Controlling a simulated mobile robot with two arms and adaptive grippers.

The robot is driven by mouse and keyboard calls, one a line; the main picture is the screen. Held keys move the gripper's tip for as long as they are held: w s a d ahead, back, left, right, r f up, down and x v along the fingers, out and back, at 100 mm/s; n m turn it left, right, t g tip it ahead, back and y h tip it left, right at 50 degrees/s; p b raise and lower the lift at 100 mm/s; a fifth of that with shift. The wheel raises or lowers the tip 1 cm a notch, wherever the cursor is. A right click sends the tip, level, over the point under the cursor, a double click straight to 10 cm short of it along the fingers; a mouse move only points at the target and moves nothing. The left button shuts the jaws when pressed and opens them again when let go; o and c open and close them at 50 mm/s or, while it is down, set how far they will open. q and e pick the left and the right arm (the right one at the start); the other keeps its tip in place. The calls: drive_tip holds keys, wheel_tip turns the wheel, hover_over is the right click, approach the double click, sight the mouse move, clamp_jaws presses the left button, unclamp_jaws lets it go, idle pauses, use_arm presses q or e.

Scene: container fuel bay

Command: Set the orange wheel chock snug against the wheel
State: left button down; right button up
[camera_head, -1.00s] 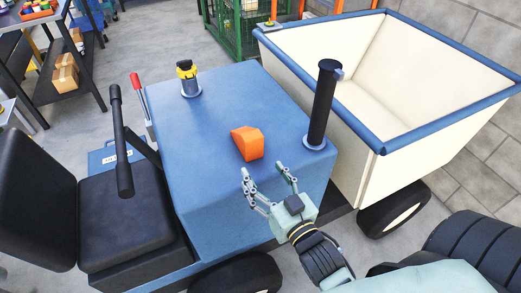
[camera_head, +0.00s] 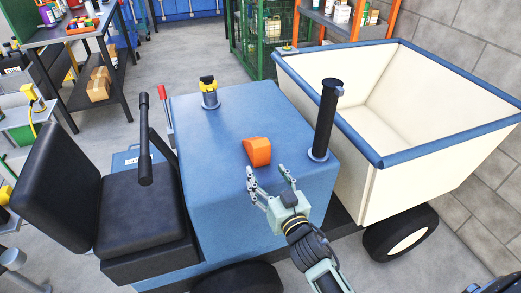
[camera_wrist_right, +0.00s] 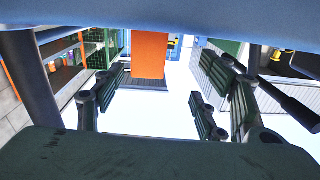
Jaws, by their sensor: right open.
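The orange wheel chock (camera_head: 257,151) rests on the blue hood (camera_head: 220,130) of a small tow vehicle. In the right wrist view the chock (camera_wrist_right: 150,52) shows ahead, between the spread fingers. My right gripper (camera_head: 269,180) is open and empty, just on the near side of the chock, with its fingers pointing toward it. I cannot tell its exact height over the hood. A dark wheel with a pale hub (camera_head: 402,235) is under the cream cart. The vehicle's dark front wheel (camera_head: 240,278) is partly cut off at the bottom. My left gripper is not in view.
A black post (camera_head: 325,118) stands on the hood right of the chock. A yellow-black fitting (camera_head: 208,92) stands at its far left. The cream cart (camera_head: 375,190) with a blue rim is at right. A black seat (camera_head: 140,210) is at left. Bare floor lies beyond the hood.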

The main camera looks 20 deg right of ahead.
sight(263, 152)
drive_tip(key=w, duration=0.2)
drive_tip(key=w+d+r, duration=0.1)
drive_tip(key=shift+w, duration=0.1)
drive_tip(key=shift+w+d+r+h, duration=0.2)
drive_tip(key=shift+w+r+h, duration=0.1)
drive_tip(key=shift+w, duration=0.25)
drive_tip(key=w+p, duration=0.1)
drive_tip(key=w, duration=0.5)
drive_tip(key=shift+w, duration=0.9)
drive_tip(key=shift+s, duration=0.1)
drive_tip(key=shift+c, duration=0.5)
